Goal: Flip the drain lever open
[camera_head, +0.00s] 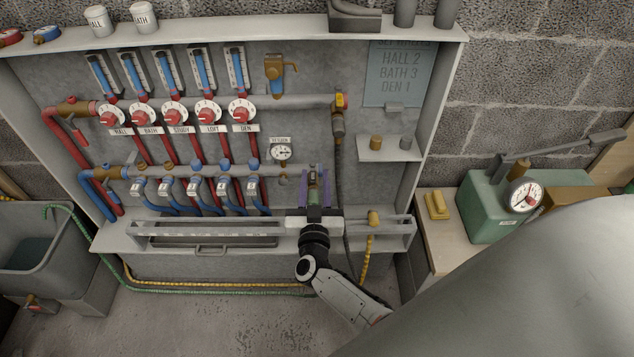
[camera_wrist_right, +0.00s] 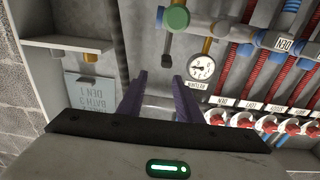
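I take this to be the drain lever. My right gripper (camera_head: 315,172) points in at the panel with its purple fingers apart. In the wrist view the right gripper (camera_wrist_right: 159,76) is open and empty, and the lever's end is just beyond the fingertips. I cannot tell whether they touch. My left gripper is out of view.
A pressure gauge (camera_head: 281,152) sits beside the fingers. A small shelf (camera_head: 388,150) and a front rail (camera_head: 210,229) are close to the arm. A green pump box (camera_head: 486,207) stands at the right.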

